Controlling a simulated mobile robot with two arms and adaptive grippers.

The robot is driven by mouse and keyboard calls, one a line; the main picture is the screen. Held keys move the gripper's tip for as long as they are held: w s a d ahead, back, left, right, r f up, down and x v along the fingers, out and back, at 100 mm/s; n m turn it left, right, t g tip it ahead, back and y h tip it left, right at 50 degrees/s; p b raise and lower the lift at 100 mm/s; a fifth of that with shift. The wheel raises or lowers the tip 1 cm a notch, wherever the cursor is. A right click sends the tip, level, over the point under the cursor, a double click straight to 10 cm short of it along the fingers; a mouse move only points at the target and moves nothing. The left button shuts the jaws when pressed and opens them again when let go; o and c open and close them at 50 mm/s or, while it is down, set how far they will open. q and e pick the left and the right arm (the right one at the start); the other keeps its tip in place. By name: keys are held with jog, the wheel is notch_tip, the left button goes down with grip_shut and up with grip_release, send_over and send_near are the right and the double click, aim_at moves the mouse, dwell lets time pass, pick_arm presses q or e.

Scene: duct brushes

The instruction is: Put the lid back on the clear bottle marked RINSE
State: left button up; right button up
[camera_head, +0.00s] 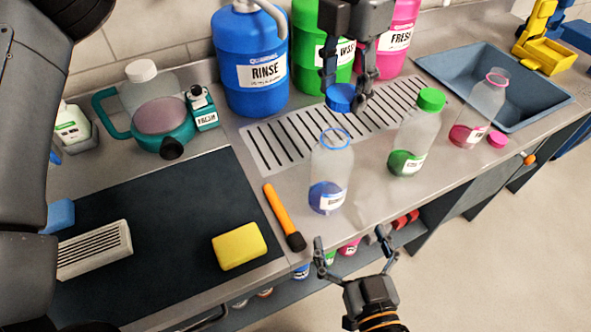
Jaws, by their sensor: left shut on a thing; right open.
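The clear bottle marked RINSE (329,178) stands upright and uncapped on the counter, with blue liquid at its bottom and a blue ring around its open mouth. My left gripper (348,92) is shut on a blue lid (341,98) and holds it above and slightly right of the bottle's mouth, apart from it. My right gripper (352,245) is open and empty in front of the bottle, near the counter's front edge.
A green-capped bottle (415,135) and an open pink-ringed bottle (478,112) stand to the right, with a pink lid (497,139) beside the latter. An orange-handled tool (284,217) and yellow sponge (239,246) lie left. Large drums, including a blue one (250,60), stand behind.

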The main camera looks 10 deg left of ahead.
aim_at(334, 189)
pick_arm(q)
jog(key=shift+w+a+r+n, duration=0.1)
jog(key=shift+a+r+n, duration=0.1)
jog(key=shift+n, duration=0.2)
jog(key=shift+r, duration=0.15)
jog(key=shift+d, duration=0.1)
pick_arm(e)
jog(key=r, duration=0.2)
jog(key=shift+a+r+t, duration=0.3)
jog(key=shift+r, duration=0.1)
pick_arm(q)
jog(key=shift+d, duration=0.1)
pick_arm(e)
jog(key=x, duration=1.2)
jog(key=shift+a, duration=0.1)
jog(key=shift+s, duration=0.1)
jog(key=c, duration=1.8)
pick_arm(q)
jog(key=shift+w+f, duration=0.1)
jog(key=shift+f, duration=2.4)
